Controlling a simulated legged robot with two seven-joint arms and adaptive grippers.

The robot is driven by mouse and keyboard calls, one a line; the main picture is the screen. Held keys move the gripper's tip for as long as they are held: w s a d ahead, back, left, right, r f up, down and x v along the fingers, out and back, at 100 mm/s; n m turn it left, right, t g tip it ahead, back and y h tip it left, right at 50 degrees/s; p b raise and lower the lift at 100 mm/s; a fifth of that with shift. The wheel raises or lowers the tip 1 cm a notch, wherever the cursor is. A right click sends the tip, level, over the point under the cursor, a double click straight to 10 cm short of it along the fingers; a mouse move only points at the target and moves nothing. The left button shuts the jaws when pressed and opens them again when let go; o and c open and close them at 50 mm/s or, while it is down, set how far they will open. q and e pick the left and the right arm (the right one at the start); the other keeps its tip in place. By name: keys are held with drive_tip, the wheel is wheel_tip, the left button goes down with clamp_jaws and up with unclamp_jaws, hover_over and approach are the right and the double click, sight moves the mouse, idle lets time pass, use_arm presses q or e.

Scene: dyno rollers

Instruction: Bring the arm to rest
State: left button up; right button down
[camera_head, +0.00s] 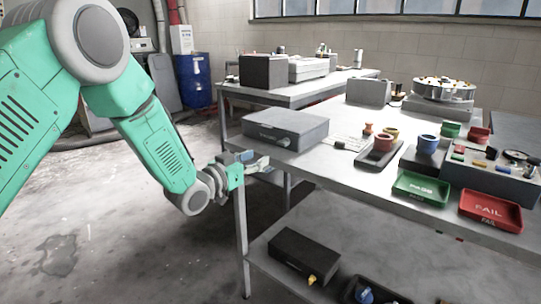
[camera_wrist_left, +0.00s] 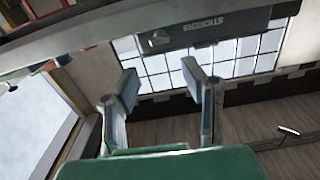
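My left arm, green and grey, comes in from the left in the head view. Its gripper (camera_head: 254,163) is beside the near left corner of the metal workbench (camera_head: 318,165), close to the edge. I cannot tell whether it touches the bench. In the left wrist view the two fingers of the left gripper (camera_wrist_left: 163,88) stand apart with nothing between them, and the window shows behind. My right arm and gripper are in neither view.
A grey box (camera_head: 285,128) sits near the gripper on the bench. A green PASS tray (camera_head: 421,188) and a red FAIL tray (camera_head: 490,210) lie farther right. A black box (camera_head: 304,254) is on the lower shelf. The floor left of the bench is clear.

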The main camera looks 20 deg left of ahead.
use_arm(q)
drive_tip(key=s+d+f+n+g+y+p, duration=0.1)
drive_tip(key=s+f+n+g+y+p, duration=0.5)
drive_tip(key=s+f, duration=1.3)
drive_tip(key=s+f+g, duration=0.2)
drive_tip(key=s+g, duration=0.1)
drive_tip(key=s, duration=0.6)
drive_tip(key=s+a+f+m+g+p, duration=0.1)
drive_tip(key=s+g, duration=0.3)
drive_tip(key=s, duration=0.5)
drive_tip(key=s+a+f+m+g, duration=0.1)
drive_tip(key=s+f+g, duration=0.2)
drive_tip(key=s, duration=0.7)
drive_tip(key=shift+f, duration=0.35)
